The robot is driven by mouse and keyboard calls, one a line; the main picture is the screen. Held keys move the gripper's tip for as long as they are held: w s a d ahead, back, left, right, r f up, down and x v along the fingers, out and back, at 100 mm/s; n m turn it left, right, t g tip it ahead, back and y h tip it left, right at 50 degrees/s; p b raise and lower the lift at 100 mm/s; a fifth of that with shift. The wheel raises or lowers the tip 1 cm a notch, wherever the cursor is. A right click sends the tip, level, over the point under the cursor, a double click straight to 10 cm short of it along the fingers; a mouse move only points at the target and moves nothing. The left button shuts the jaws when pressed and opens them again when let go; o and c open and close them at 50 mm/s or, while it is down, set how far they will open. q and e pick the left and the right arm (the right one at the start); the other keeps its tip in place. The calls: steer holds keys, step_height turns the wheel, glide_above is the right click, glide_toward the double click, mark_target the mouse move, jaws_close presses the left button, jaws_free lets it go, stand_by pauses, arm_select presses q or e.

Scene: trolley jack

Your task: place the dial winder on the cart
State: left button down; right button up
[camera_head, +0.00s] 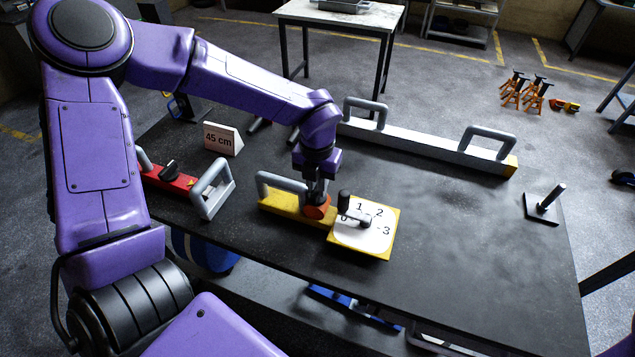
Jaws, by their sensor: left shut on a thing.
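The dial winder (380,246) is a yellow piece with a white dial face marked 0 to 3 and a dark crank on it. A yellow bar with a grey handle (282,184) extends from it to the left. My left gripper (317,199) points down from above and is shut on the orange knob (316,211) beside the dial. The fingertips are partly hidden. The winder is over the black top (450,260); I cannot tell whether it touches it. Which surface is the cart is not marked. My right gripper is out of view.
A red bar with a grey handle (212,190) and a "45 cm" sign (222,140) stand at left. A long grey bar (430,146) with two handles lies at the back. A black-based post (546,203) stands at right. The black top's right-front area is clear.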

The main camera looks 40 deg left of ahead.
arm_select(q)
steer(key=c, duration=1.1)
jaws_free()
steer(key=shift+s, duration=0.1)
step_height(320, 180, up, 12)
steer(key=b, duration=0.1)
steer(key=shift+r, duration=0.1)
